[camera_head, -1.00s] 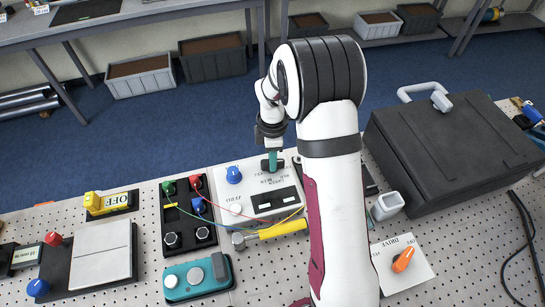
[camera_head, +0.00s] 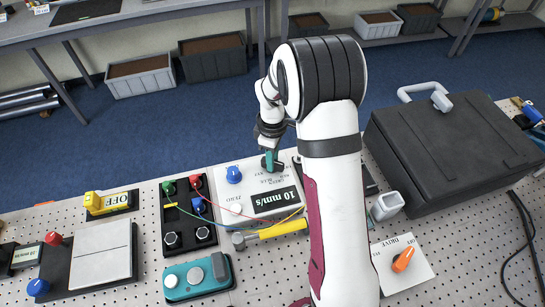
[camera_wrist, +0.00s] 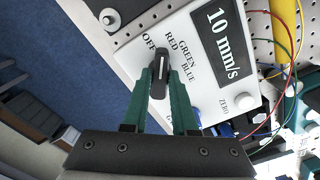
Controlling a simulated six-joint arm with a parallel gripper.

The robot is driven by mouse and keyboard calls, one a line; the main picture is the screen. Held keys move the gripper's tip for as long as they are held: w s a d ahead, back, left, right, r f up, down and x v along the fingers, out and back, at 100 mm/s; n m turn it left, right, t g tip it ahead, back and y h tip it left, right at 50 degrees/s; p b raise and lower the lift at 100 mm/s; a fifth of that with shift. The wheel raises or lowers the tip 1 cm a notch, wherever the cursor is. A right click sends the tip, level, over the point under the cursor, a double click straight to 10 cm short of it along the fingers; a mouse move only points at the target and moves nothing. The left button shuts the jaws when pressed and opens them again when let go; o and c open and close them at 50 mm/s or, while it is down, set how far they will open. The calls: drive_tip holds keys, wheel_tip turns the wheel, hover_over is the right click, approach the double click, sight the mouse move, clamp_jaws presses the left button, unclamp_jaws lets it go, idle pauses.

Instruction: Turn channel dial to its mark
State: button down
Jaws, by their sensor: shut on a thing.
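The channel dial (camera_wrist: 159,76) is a black knob with a white pointer line on a white panel (camera_wrist: 120,38), with the labels OFF, RED, GREEN and BLUE around it. Its pointer points up in the wrist view, between OFF and RED as far as I can tell. My gripper (camera_wrist: 160,92) has its teal fingers on both sides of the knob, shut on it. In the head view my gripper (camera_head: 269,164) stands over the far edge of the panel (camera_head: 222,190) and mostly hides the dial. The panel's display (camera_wrist: 223,44) reads 10 mm/s.
A blue knob (camera_head: 234,174) and a white button (camera_head: 236,208) sit on the same panel. A black box with wires (camera_head: 187,235) stands to the left. A yellow-handled tool (camera_head: 283,229) lies in front, and a large black case (camera_head: 455,150) stands at right.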

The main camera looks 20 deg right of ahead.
drive_tip(key=m, duration=1.3)
drive_tip(key=shift+s+m, duration=0.1)
drive_tip(key=shift+m, duration=0.3)
drive_tip(key=m, duration=0.6)
drive_tip(key=shift+a, duration=0.1)
drive_tip(key=m, duration=0.6)
drive_tip(key=shift+m, duration=0.4)
drive_tip(key=c, duration=0.7)
unclamp_jaws()
drive_tip(key=shift+r, duration=0.1)
